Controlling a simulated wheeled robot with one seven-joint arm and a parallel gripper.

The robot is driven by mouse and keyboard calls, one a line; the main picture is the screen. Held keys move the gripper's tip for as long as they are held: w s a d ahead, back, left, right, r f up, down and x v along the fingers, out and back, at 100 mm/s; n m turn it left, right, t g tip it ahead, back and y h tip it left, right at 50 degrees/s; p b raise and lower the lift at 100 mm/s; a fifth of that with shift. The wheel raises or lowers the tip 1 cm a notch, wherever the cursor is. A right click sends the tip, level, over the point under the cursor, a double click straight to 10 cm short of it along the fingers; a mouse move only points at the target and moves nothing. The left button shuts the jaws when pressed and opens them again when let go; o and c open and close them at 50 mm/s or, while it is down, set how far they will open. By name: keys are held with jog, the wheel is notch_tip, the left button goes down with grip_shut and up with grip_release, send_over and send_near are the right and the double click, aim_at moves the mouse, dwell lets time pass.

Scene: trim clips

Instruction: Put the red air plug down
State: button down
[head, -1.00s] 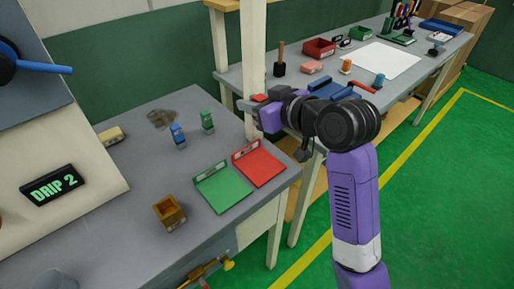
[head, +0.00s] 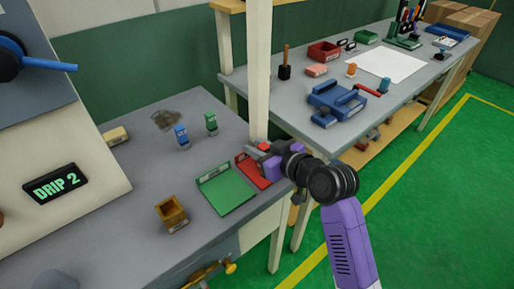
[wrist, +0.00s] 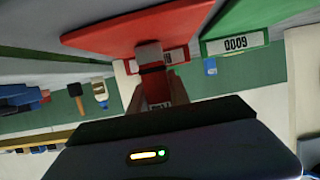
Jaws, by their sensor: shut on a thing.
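My gripper (head: 266,156) is shut on the red air plug, low over the red tray (head: 244,170) on the near bench. In the wrist view the red air plug (wrist: 157,90) is between the fingers, its grey end toward the red tray (wrist: 120,32). In the head view the gripper mostly hides the plug. I cannot tell whether the plug touches the tray. The green tray (head: 228,194) lies just left of the red one; its label reads GOOD in the wrist view (wrist: 238,42).
A blue plug (head: 182,140) and a green plug (head: 211,124) stand behind the trays. A brown open box (head: 172,214) is at the front left. A white post (head: 258,80) rises close behind my gripper. The second bench (head: 300,115) holds several tools.

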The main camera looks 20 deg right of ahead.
jog(key=shift+f, duration=0.1)
jog(key=c, duration=1.2)
grip_release()
jog(key=shift+r, duration=0.25)
jog(key=v, duration=1.2)
jog(key=shift+s+f, duration=0.1)
jog(key=shift+f, duration=0.05)
